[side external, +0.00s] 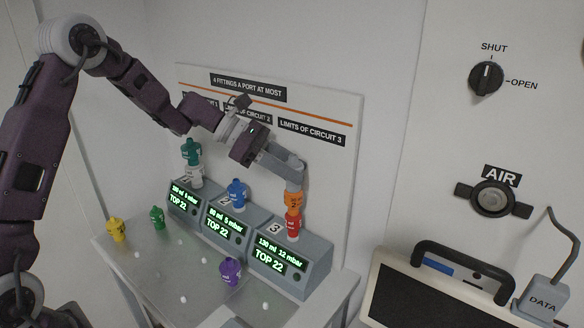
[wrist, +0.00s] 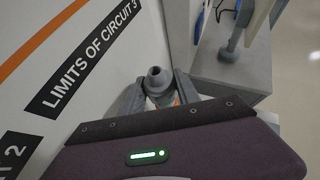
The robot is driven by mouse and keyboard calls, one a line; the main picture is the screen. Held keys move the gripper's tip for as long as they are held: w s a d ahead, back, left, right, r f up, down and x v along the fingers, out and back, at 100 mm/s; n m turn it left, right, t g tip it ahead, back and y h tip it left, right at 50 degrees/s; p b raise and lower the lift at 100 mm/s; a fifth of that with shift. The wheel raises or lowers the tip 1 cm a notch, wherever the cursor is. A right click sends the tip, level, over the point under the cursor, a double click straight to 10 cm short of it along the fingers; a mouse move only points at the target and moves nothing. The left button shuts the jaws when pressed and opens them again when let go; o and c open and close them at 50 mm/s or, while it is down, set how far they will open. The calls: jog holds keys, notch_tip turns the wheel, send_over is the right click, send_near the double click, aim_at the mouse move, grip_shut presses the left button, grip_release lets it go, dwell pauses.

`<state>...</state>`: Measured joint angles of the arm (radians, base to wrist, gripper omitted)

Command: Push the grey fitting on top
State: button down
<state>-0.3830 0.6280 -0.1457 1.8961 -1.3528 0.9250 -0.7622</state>
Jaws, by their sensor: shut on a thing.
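The grey fitting (wrist: 157,80) shows its round, open top between my two fingers in the wrist view. My gripper (side external: 295,177) is shut on it, above port 3, and hides it in the side view. The orange fitting (side external: 293,200) is directly below my fingertips, stacked on the red fitting (side external: 293,222) on the port 3 unit (side external: 290,262). A little orange shows under the grey fitting in the wrist view. Whether the grey fitting is fully seated on the orange one I cannot tell.
The port 1 unit (side external: 183,203) bears a white fitting (side external: 195,177) with a dark green one (side external: 191,151) on top. The port 2 unit (side external: 222,226) bears a blue fitting (side external: 237,193). Yellow (side external: 117,230), green (side external: 157,217) and purple (side external: 231,271) fittings stand on the table (side external: 145,265).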

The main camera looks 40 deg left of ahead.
jog(key=shift+f, duration=0.2)
jog(key=c, duration=1)
grip_release()
jog(key=shift+o, duration=1)
jog(key=shift+r, duration=0.1)
jog(key=v, duration=0.7)
jog(key=s+d+r+m+g+y, duration=0.1)
jog(key=s+d+r+m+y, duration=0.1)
jog(key=s+d+m, duration=0.4)
jog(key=s+d+r+m+g+y, duration=0.2)
jog(key=s+r+m, duration=0.15)
jog(key=s, duration=0.55)
jog(key=s+a+f+m+t+y, duration=0.1)
jog(key=s+a+m+y, duration=0.1)
jog(key=s+m, duration=0.5)
jog(key=s+a+f+m+t+y, duration=0.1)
jog(key=s+a+f+m+y, duration=0.1)
jog(key=s+m, duration=0.5)
jog(key=s+a+y, duration=0.1)
jog(key=s+y, duration=0.1)
jog(key=s, duration=0.2)
jog(key=shift+t, duration=0.4)
